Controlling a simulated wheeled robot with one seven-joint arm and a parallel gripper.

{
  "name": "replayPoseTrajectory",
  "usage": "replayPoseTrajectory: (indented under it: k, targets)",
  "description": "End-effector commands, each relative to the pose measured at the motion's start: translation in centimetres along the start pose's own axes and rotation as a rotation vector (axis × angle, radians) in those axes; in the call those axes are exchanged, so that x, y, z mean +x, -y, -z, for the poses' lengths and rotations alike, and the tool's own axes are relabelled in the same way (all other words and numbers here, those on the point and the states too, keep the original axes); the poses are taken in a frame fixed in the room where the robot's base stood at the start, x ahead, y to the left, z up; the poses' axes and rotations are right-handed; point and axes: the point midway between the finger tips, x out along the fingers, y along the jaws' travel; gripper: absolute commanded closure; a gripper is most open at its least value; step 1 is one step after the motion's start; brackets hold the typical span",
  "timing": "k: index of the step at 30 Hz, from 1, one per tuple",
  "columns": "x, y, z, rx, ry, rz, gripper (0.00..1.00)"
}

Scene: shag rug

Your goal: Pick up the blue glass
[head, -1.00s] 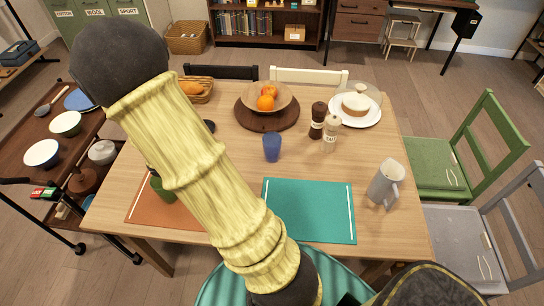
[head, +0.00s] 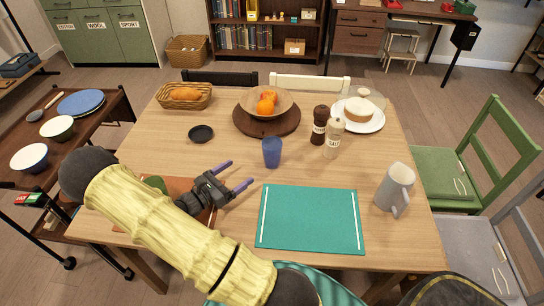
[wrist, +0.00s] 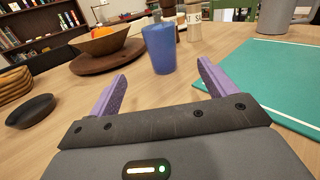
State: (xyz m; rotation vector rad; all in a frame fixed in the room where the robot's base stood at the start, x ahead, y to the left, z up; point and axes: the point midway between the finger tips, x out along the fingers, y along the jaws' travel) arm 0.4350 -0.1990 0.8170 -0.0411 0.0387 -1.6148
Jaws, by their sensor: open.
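The blue glass (head: 271,152) stands upright on the wooden table, just behind the teal placemat (head: 311,218). In the wrist view the blue glass (wrist: 160,48) is ahead of my gripper, between the lines of its two fingers but beyond their tips. My gripper (head: 233,174) is open and empty, with purple fingers, low over the table to the left of the glass and a little nearer the front. The fingers also show in the wrist view (wrist: 161,73). They are apart from the glass. My forearm covers part of the brown placemat.
A small black dish (head: 201,133) lies left of the glass. A wooden board (head: 245,127) with a fruit bowl (head: 283,101) stands behind it. A dark pepper mill (head: 319,127) and a salt mill (head: 333,139) stand to its right. A grey pitcher (head: 393,188) is at the right.

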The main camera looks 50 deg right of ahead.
Motion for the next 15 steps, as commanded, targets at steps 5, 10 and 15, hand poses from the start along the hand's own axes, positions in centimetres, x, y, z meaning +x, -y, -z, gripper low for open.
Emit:
replayPoseTrajectory:
  k: [5,10,15]
  targets:
    - [1.3,0.1,0.0,0.0,-0.001,0.004,0.16]
    - [4.2,0.1,0.0,0.001,-0.002,0.006,0.16]
    - [7.2,0.2,0.0,0.001,-0.002,0.006,0.16]
